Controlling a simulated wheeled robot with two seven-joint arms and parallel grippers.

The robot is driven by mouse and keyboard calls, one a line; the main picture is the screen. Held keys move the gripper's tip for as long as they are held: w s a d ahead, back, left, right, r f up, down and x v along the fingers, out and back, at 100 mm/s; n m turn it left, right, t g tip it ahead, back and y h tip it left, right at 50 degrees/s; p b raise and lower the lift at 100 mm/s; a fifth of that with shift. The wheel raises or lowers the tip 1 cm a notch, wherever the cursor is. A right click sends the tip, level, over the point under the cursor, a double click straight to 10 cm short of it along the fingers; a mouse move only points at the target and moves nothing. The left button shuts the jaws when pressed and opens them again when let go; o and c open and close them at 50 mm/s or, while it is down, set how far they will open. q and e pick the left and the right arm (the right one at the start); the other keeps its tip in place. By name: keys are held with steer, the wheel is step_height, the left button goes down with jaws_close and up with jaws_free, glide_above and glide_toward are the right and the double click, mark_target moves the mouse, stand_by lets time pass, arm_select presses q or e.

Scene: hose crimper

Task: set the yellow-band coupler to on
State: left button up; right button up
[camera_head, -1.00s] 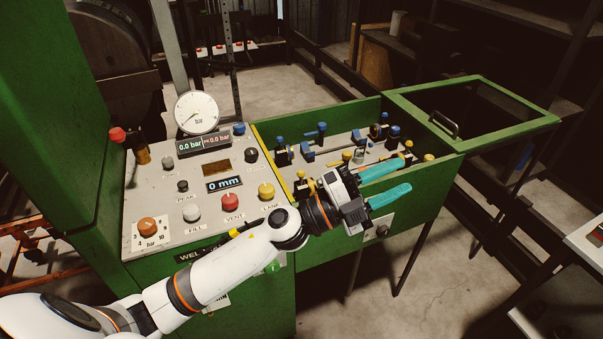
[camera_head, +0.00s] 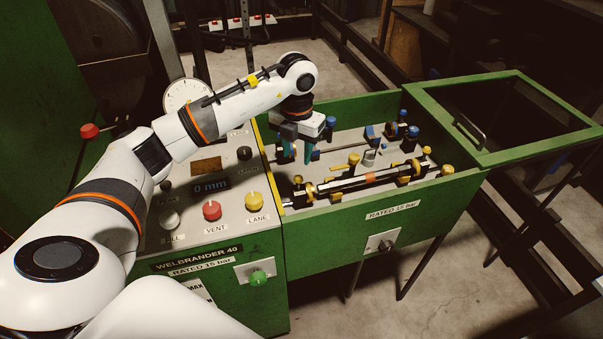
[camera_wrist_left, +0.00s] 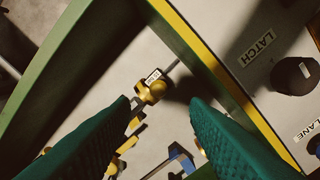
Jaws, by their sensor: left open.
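In the head view, yellow fittings line a rod along the front of the green trough. A yellow collar (camera_head: 308,190) sits near the rod's left end; I take it as the yellow-band coupler. In the left wrist view a yellow fitting with a small white label (camera_wrist_left: 152,85) shows just beyond the fingertips, apart from them; its setting is not readable. My left gripper (camera_head: 296,155) points down over the left end of the trough, open and empty. Its teal fingers (camera_wrist_left: 163,105) frame the wrist view. My right gripper is not seen.
The green trough's front wall (camera_head: 400,210) and the control panel's yellow edge (camera_head: 272,180) border the space. Blue fittings (camera_head: 411,138) stand at the back right of the trough. The panel has a red VENT button (camera_head: 212,210) and yellow LANE button (camera_head: 254,201). An open framed lid (camera_head: 520,150) is at right.

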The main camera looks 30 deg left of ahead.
mark_target(298, 176)
arm_select(q)
steer(key=shift+s+f, duration=0.2)
steer(key=shift+f, duration=0.7)
steer(key=f, duration=0.2)
steer(key=f+p, duration=0.1)
steer(key=shift+w+f, duration=0.2)
steer(key=shift+f, duration=0.2)
step_height(298, 176, down, 4)
steer(key=shift+p, duration=0.45)
steer(key=shift+w+f, duration=0.1)
steer(key=shift+f, duration=0.1)
steer(key=shift+d, duration=0.1)
jaws_close()
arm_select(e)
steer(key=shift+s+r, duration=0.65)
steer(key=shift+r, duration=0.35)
